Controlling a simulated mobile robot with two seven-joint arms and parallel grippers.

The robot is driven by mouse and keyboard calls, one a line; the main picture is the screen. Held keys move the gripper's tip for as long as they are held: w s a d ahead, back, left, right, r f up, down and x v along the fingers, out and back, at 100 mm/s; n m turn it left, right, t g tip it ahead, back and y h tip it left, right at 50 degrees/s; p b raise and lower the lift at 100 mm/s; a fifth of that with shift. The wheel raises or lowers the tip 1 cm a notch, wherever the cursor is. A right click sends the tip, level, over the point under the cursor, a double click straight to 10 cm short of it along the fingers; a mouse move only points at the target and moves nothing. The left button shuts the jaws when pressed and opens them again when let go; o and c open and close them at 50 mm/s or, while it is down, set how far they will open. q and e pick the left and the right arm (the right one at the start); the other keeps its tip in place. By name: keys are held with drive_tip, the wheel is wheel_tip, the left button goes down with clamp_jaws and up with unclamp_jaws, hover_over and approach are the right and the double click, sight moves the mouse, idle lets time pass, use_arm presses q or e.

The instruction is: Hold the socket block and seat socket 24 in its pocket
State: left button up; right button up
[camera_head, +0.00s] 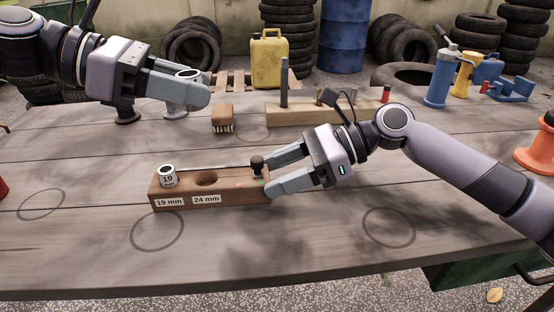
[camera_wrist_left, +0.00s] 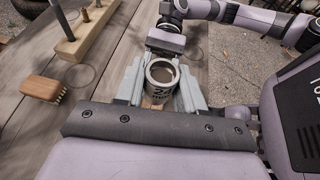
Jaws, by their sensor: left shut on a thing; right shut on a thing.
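The brown wooden socket block (camera_head: 237,195) lies on the table, with labels reading 19 mm and 24 mm. A metal socket marked 19 (camera_head: 168,176) stands upright in the left pocket. The round 24 mm pocket (camera_head: 206,179) is empty. My right gripper (camera_head: 268,174) is shut on the block's right end, beside its dark knob (camera_head: 257,164). My left gripper (camera_head: 196,91) is shut on socket 24 (camera_wrist_left: 161,77) and holds it above the table, behind and above the block. Only the ring-shaped top of that socket shows clearly in the head view; the fingers hide much of its side.
A wooden-backed brush (camera_head: 222,117) lies behind the block. Farther back is a wooden board with pegs (camera_head: 313,113). The table in front of the block is clear.

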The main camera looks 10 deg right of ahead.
sight(254, 146)
use_arm(q)
drive_tip(key=w+d+f+n+t+y, duration=0.1)
drive_tip(key=w+d+f+n+t, duration=0.25)
drive_tip(key=w, duration=0.35)
drive_tip(key=w+d+f+n+t+y, duration=0.1)
drive_tip(key=w+d+f+n+t, duration=0.15)
drive_tip(key=w+d, duration=0.35)
drive_tip(key=shift+m, duration=0.3)
drive_tip(key=f, duration=0.6)
drive_tip(key=w+a+f, duration=0.1)
drive_tip(key=f, duration=0.3)
drive_tip(key=shift+w, duration=0.1)
drive_tip(key=o, duration=0.7)
drive_tip(key=shift+f, duration=0.15)
drive_tip(key=o, duration=0.4)
